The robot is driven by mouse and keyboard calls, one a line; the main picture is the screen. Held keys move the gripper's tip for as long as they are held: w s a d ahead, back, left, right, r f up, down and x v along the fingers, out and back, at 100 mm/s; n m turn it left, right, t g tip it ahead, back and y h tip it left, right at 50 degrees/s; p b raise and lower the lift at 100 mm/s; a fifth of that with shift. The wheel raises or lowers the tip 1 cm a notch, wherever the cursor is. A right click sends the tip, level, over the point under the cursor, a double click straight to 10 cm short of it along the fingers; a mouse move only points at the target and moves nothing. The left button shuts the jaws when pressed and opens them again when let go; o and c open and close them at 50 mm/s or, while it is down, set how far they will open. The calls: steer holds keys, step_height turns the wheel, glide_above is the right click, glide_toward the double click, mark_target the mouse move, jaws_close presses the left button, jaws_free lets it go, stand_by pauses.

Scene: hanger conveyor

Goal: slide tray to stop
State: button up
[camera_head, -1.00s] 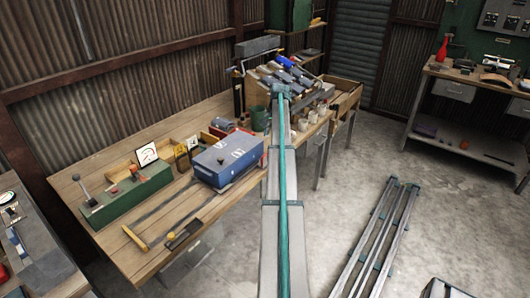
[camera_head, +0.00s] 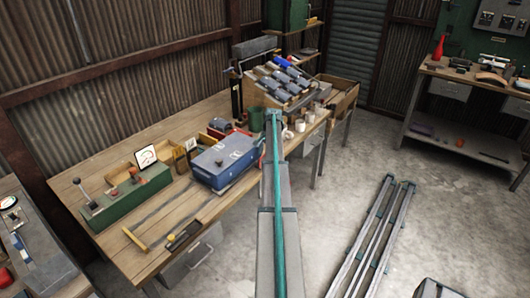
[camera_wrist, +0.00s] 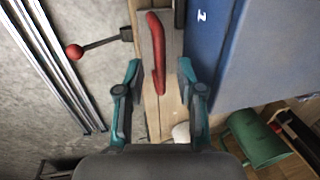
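My gripper (camera_wrist: 158,78) is open, its two teal fingers apart in the wrist view. A red handle (camera_wrist: 156,45) on a narrow grey plate (camera_wrist: 146,32) lies between and ahead of the fingertips; I see no contact. A lever with a red knob (camera_wrist: 75,52) sticks out to the left of it. In the head view my arm runs up the middle and hides the handle and the gripper's fingers. A rack with several grey-blue rollers (camera_head: 290,84) stands at the bench's far end. I cannot tell which part is the tray or the stop.
A blue box (camera_head: 225,158) stands on the wooden bench (camera_head: 110,160), close right of the handle in the wrist view (camera_wrist: 255,50). A green cup (camera_wrist: 256,138) and a white cup (camera_wrist: 181,132) are near the gripper. Metal rails (camera_head: 372,240) lie over the floor at right.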

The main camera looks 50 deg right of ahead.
jaws_close()
steer(key=shift+a, duration=0.1)
stand_by(0.3)
